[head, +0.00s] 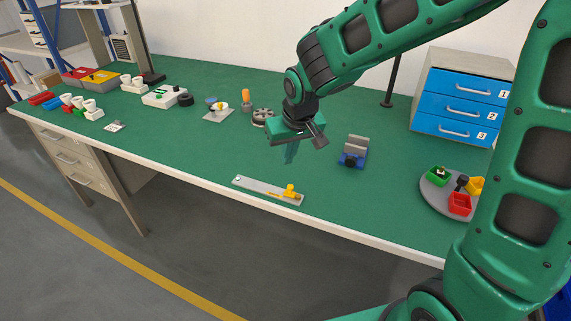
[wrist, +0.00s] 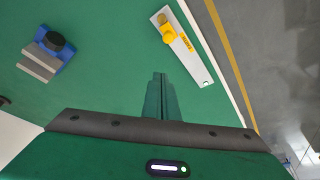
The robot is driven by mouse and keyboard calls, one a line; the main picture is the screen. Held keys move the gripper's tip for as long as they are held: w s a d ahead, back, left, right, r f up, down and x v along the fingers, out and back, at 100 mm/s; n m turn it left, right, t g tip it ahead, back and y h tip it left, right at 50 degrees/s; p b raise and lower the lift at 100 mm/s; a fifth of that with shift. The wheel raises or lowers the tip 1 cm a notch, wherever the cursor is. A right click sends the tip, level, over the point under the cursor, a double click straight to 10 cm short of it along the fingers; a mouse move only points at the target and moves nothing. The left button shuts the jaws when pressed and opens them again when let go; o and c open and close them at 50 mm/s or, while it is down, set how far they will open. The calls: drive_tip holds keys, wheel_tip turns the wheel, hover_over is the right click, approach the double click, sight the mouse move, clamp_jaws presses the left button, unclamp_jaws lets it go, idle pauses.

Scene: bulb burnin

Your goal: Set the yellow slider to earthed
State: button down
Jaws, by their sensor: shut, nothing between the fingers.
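The yellow slider (head: 290,190) sits on a grey metal plate (head: 255,187) that lies flat near the front edge of the green bench. In the head view the slider is near the plate's right end. The wrist view also shows the slider (wrist: 167,33) and the plate (wrist: 199,66), with small dark lettering on yellow beside the slider, too small to read surely. My gripper (head: 290,154) is above the bench, behind and above the plate, apart from it. In the wrist view its fingers (wrist: 160,77) are shut together with nothing between them.
A blue vise (head: 353,152) stands right of my gripper. A round tray (head: 432,196) with coloured bins is at the right, before a blue drawer unit (head: 458,110). A white box (head: 164,97) and cups stand at the left. The bench around the plate is clear.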

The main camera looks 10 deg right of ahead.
drive_tip(key=v, duration=0.5)
drive_tip(key=s+d+r+m+g+h, duration=0.1)
drive_tip(key=s+d+m, duration=0.1)
drive_tip(key=s+d, duration=0.6)
drive_tip(key=s+d+m+g+h, duration=0.1)
drive_tip(key=s+d+m, duration=0.15)
drive_tip(key=d, duration=0.95)
drive_tip(key=s+d+m+g, duration=0.1)
drive_tip(key=s+d+m, duration=0.1)
drive_tip(key=s, duration=0.6)
drive_tip(key=s+d+m+g+y, duration=0.1)
drive_tip(key=s+d, duration=0.3)
drive_tip(key=s, duration=0.5)
drive_tip(key=shift+s+d+f+m+y, duration=0.3)
drive_tip(key=shift+s+d+f+m, duration=0.05)
drive_tip(key=shift+d+f+m, duration=0.1)
drive_tip(key=shift+w, duration=0.15)
